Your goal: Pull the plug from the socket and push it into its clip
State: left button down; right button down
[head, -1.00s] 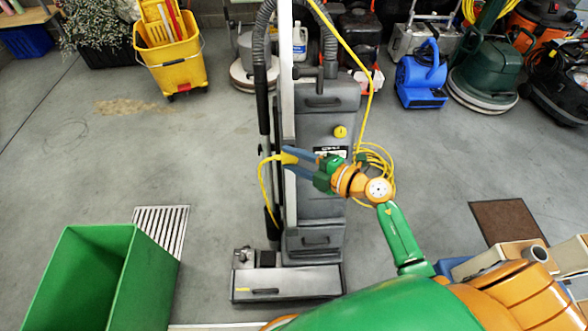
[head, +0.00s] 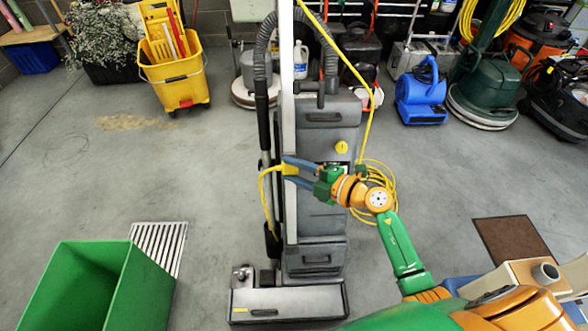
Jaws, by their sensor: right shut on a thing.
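My right gripper (head: 291,170) reaches in from the right and is shut on the yellow plug (head: 289,169). The plug is at the front of a tall grey upright floor machine (head: 320,215), beside its pale upright post. A yellow cord (head: 265,195) arches from the plug to the left and hangs down. The socket and the clip cannot be told apart clearly; whether the plug sits in either cannot be told. My left gripper is not in view.
A green bin (head: 70,290) stands at the lower left near a floor grate (head: 160,245). A yellow mop bucket (head: 175,80), a blue blower (head: 420,95) and other machines stand behind. A coiled yellow cord (head: 375,185) hangs at the machine's right. Open floor lies left.

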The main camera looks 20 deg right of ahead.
jog(key=shift+p, duration=0.35)
dwell(0.6)
jog(key=shift+p, duration=0.45)
dwell(0.5)
jog(key=shift+w+d+f+b, duration=0.15)
jog(key=shift+w+f+b, duration=0.1)
jog(key=shift+w+b, duration=0.2)
dwell(0.5)
jog(key=shift+c, duration=1.7)
grip_release()
jog(key=p+v, duration=0.1)
jog(key=v, duration=0.6)
